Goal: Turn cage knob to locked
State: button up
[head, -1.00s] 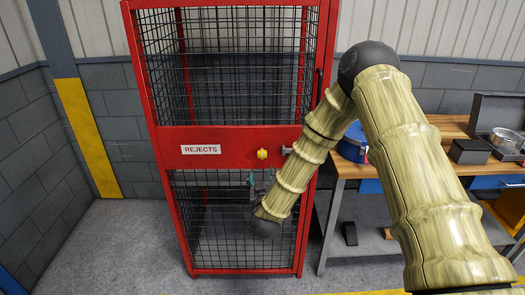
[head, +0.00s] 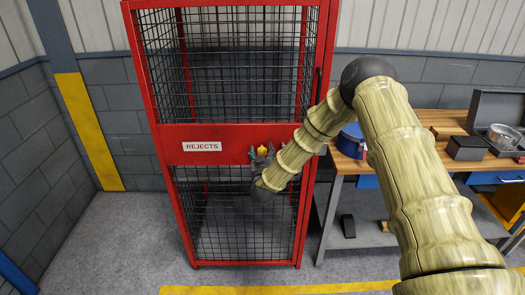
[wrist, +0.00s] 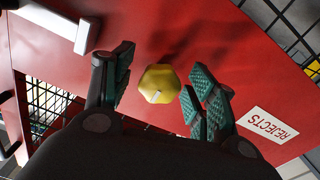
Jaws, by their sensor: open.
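The red mesh cage (head: 225,136) stands upright with a solid red band across its middle and a white REJECTS label (head: 202,146). The yellow cage knob (wrist: 158,84) sits on this band, with a small pale mark on its face. In the head view the knob (head: 262,150) is partly hidden by my gripper. My gripper (wrist: 158,88) is open in front of the band, with teal finger pads on either side of the knob. The left pads are clear of the knob and the right pads are close to it; I cannot tell whether they touch.
A grey latch handle (wrist: 86,36) sticks out from the band near the knob. A wooden workbench (head: 425,127) stands right of the cage, holding a blue round container (head: 351,141) and dark boxes. Floor left of the cage is clear.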

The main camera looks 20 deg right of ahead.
jog(key=shift+w, duration=0.15)
jog(key=c, duration=1)
jog(key=shift+c, duration=0.2)
